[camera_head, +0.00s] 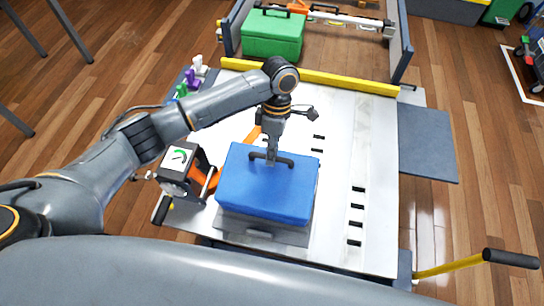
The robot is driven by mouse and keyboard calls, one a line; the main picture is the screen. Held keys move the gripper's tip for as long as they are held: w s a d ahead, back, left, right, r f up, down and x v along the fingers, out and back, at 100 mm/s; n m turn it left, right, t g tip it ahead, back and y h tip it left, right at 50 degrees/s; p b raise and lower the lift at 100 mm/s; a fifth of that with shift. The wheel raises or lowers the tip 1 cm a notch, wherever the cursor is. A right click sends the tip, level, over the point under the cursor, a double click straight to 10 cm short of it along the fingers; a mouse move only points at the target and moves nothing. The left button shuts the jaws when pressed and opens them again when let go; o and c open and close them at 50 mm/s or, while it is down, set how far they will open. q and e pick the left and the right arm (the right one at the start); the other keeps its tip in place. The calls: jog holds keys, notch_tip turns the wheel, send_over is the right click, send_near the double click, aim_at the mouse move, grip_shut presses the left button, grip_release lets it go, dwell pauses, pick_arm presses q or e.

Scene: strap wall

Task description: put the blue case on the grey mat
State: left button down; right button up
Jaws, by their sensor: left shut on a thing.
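The blue case (262,190) is in the lower middle of the head view, with its dark handle on top. My left gripper (271,160) reaches down from above and is shut on this handle. A flat grey square, which looks like the grey mat (428,143), lies to the right of the white slotted platform and is bare. My right gripper is not in view.
The white platform (340,205) has dark slots and a yellow bar (330,80) along its far edge. A gauge device (180,165) with orange parts stands left of the blue case. A green case (272,36) stands beyond the bar. A yellow lever (450,267) projects at lower right.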

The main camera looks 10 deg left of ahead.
pick_arm(q)
jog(key=shift+x, duration=1.15)
jog(key=c, duration=1.4)
grip_release()
jog(key=shift+w+f, duration=0.1)
jog(key=shift+w, duration=0.05)
jog(key=shift+o, duration=0.2)
jog(key=v, duration=1.2)
jog(key=shift+r+p, duration=0.25)
jog(key=shift+p, duration=0.05)
jog(key=shift+w, duration=0.1)
